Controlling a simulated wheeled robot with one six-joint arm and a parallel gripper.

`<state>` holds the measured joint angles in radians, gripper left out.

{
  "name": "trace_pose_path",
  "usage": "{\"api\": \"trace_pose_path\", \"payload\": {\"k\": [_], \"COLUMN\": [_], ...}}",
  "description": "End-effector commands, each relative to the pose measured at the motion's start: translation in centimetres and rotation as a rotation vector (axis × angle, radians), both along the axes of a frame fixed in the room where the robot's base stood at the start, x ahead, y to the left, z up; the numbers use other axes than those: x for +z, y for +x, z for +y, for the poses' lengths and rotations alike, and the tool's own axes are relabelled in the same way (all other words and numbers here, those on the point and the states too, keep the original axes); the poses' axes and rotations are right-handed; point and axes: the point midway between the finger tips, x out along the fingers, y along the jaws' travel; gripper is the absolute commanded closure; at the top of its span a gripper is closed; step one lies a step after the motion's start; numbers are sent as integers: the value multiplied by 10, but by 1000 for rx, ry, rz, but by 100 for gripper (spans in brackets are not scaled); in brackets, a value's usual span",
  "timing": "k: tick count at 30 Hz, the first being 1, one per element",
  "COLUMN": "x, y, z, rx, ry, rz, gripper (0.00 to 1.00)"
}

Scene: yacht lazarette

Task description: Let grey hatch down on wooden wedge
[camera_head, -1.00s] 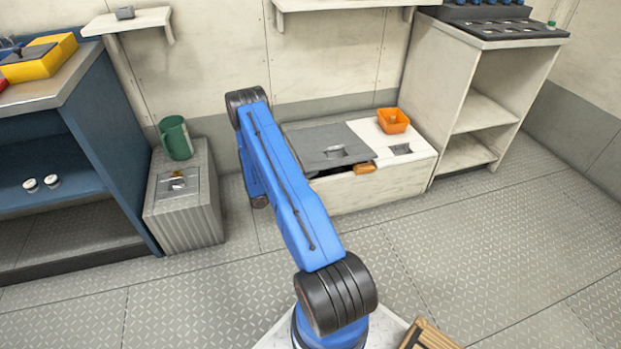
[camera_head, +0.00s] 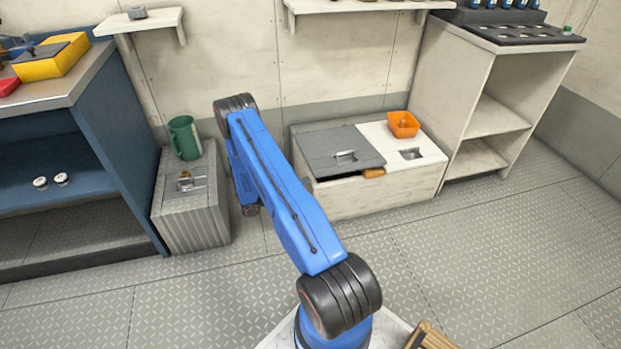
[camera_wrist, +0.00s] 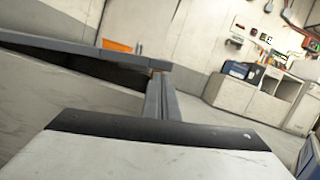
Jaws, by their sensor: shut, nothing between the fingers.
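The grey hatch (camera_head: 335,150) covers the left half of a low white locker. Its front edge is slightly raised, with a dark gap below and a metal handle on top. The wooden wedge (camera_head: 374,173) sits under its front right corner; whether they touch is hard to tell. In the wrist view the hatch edge (camera_wrist: 75,45) runs across the left, above the dark opening. My gripper (camera_wrist: 163,92) is shut and empty at the locker's front, close to the hatch edge. In the head view my blue arm hides it.
An orange tub (camera_head: 403,124) stands on the locker's white right half (camera_head: 430,150). A grey ribbed box (camera_head: 190,220) with a green mug (camera_head: 184,137) stands at left, beside a blue bench (camera_head: 110,150). A white shelf unit (camera_head: 490,90) stands right. The floor in front is clear.

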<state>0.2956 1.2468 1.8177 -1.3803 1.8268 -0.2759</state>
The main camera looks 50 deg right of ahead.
Motion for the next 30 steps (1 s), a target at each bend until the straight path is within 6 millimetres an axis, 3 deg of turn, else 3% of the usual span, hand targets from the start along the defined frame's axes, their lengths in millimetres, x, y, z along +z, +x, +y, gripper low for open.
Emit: {"api": "trace_pose_path", "payload": {"k": [6, 17, 23, 30], "x": [-5, -3, 31, 96], "y": [3, 4, 6, 4], "z": [17, 20, 26, 44], "rx": [-1, -5, -37, -102], "ry": [0, 2, 14, 49], "rz": [1, -5, -76, -226], "gripper": [100, 100, 100, 100]}}
